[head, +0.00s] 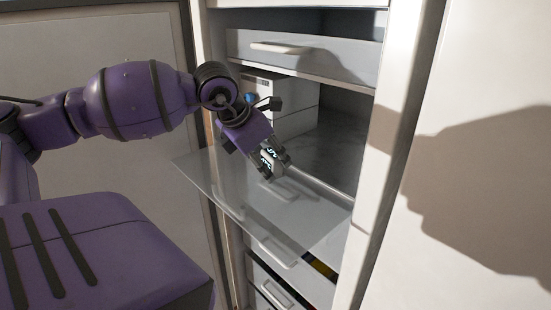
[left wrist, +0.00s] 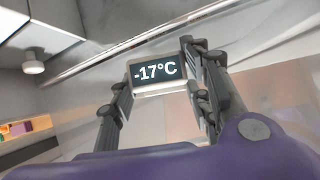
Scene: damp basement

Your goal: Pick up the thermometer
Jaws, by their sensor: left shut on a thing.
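The thermometer (left wrist: 157,74) is a small box with a white rim and a dark display reading -17°C. In the left wrist view it sits between the two fingers of my left gripper (left wrist: 160,92), which is shut on it. In the head view my left gripper (head: 272,160) is at the open freezer compartment, above the clear flap, with the thermometer (head: 268,157) partly hidden by the fingers. My right gripper is not in view.
A clear flap (head: 250,200) juts out below my left gripper. A closed drawer (head: 300,56) with a handle is above, and more drawers (head: 270,290) are below. A white box (head: 290,100) stands inside the compartment. A white panel (head: 480,70) is at right.

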